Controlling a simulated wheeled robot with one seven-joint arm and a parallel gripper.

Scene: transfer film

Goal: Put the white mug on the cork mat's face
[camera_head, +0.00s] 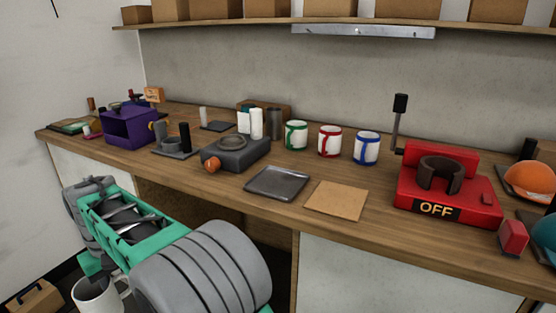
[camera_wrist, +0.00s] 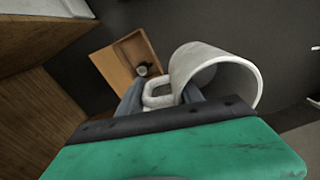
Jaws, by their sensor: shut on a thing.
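The white mug (camera_head: 99,295) hangs at the bottom left of the head view, below the counter's height and in front of it. My gripper (camera_head: 97,279) is shut on it. In the wrist view my gripper (camera_wrist: 160,98) has its fingers at the handle of the mug (camera_wrist: 190,75), whose open mouth faces right. The cork mat (camera_head: 336,201) is a flat tan square near the counter's front edge, with its upper face bare. The mug and gripper are well to the left of the mat and apart from it.
A dark square tray (camera_head: 277,184) lies left of the mat. A red press (camera_head: 446,188) marked OFF stands to its right. Several enamel mugs (camera_head: 330,141) with coloured trim stand behind. An open wooden box (camera_wrist: 125,60) is on the floor below my gripper.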

